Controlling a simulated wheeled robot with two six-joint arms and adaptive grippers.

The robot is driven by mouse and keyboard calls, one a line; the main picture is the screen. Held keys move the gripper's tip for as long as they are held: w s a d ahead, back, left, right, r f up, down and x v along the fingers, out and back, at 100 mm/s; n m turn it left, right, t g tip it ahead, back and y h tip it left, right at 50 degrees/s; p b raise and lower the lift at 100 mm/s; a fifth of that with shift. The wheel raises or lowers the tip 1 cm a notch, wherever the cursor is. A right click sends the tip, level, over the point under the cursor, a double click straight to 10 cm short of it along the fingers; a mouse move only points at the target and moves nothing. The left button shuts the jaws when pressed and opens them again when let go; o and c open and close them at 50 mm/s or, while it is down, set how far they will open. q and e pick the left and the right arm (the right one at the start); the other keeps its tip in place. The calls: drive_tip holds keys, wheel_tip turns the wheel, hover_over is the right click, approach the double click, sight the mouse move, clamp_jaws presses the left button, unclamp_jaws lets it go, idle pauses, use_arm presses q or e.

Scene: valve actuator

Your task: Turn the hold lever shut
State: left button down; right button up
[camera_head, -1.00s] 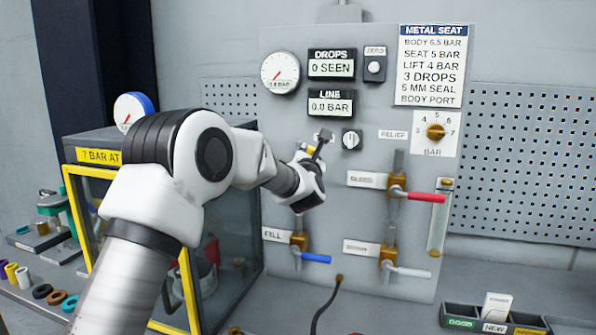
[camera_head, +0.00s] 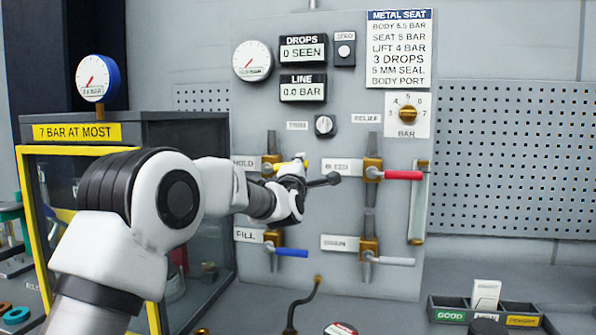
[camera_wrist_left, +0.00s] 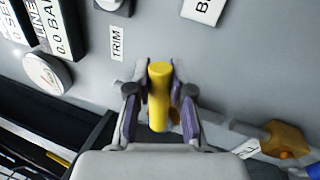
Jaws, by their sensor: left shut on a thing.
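The yellow hold lever (camera_head: 299,163) is on the panel beside the HOLD label (camera_head: 244,163). It points right from its brass valve body (camera_head: 270,165), roughly level. My left gripper (camera_head: 308,172) is at the lever, its hand just below and in front of it, hiding part of it. In the left wrist view the yellow handle (camera_wrist_left: 160,90) stands between the two purple-padded fingers, and the gripper (camera_wrist_left: 160,108) is shut on it. My right gripper is not in view.
The red bleed lever (camera_head: 403,175) is close to the right of my gripper. The blue fill lever (camera_head: 291,253) and white drain lever (camera_head: 396,261) are below. The yellow-framed cabinet (camera_head: 80,150) stands at the left. The line readout (camera_head: 303,87) shows 0.0 BAR.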

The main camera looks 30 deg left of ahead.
use_arm(q)
drive_tip(key=shift+f+m+h+b, duration=0.5)
drive_tip(key=shift+f+m+b, duration=0.25)
drive_tip(key=shift+m, duration=0.55)
drive_tip(key=shift+r, duration=0.1)
drive_tip(key=c, duration=1.2)
unclamp_jaws()
drive_tip(key=shift+c, duration=0.2)
drive_tip(key=shift+o, duration=1.1)
drive_tip(key=shift+w, duration=0.1)
drive_tip(key=shift+a+f, duration=0.15)
drive_tip(key=shift+f, duration=0.1)
